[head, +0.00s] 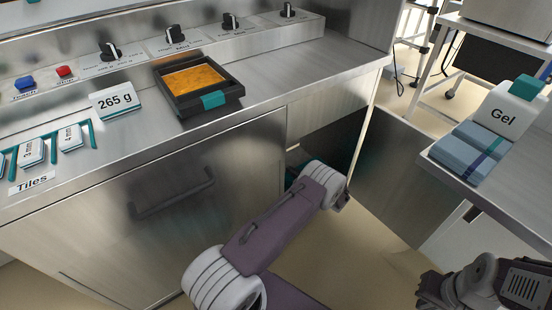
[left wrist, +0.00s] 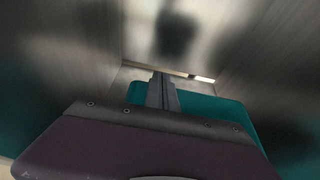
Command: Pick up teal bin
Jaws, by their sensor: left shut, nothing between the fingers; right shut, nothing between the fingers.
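The teal bin (left wrist: 207,108) shows in the left wrist view as a teal rim and wall behind my left gripper, inside a metal compartment. My left gripper (left wrist: 161,78) is shut with its fingers together, in front of the bin; I cannot tell whether it touches it. In the head view my left arm reaches into the open cabinet below the counter, and only a teal sliver (head: 291,178) shows there; most of the bin is hidden. My right gripper (head: 428,290) is at the lower right of the head view, shut and empty, away from the bin.
The cabinet door (head: 395,180) stands open to the right of my left arm. A black tray with orange food (head: 190,104) and a 265 g sign (head: 117,99) stand on the counter. A Gel container (head: 505,117) and blue packs (head: 465,151) are on the right table.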

